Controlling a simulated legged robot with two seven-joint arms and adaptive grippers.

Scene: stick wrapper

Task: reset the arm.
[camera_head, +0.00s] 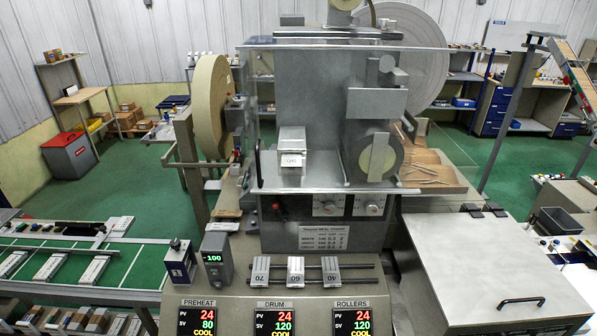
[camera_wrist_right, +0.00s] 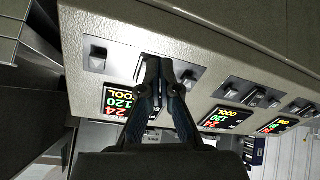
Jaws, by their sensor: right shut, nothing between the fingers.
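My right gripper (camera_wrist_right: 155,72) shows only in the right wrist view. It is shut with its dark fingertips together and nothing between them. The tips are in front of the wrapper's front control panel (camera_wrist_right: 235,55), over a metal switch plate that they partly hide. I cannot tell whether they touch it. Neither gripper shows in the head view. The stick wrapper (camera_head: 330,110) stands in the centre of the head view. Its preheat display (camera_head: 198,316), drum display (camera_head: 273,318) and rollers display (camera_head: 351,318) are lit, each reading 24 and COOL.
A clear guard (camera_head: 440,80) covers the wrapper's upper works. A grey lid with a black handle (camera_head: 510,301) is at the right. More switches (camera_wrist_right: 190,78) line the panel.

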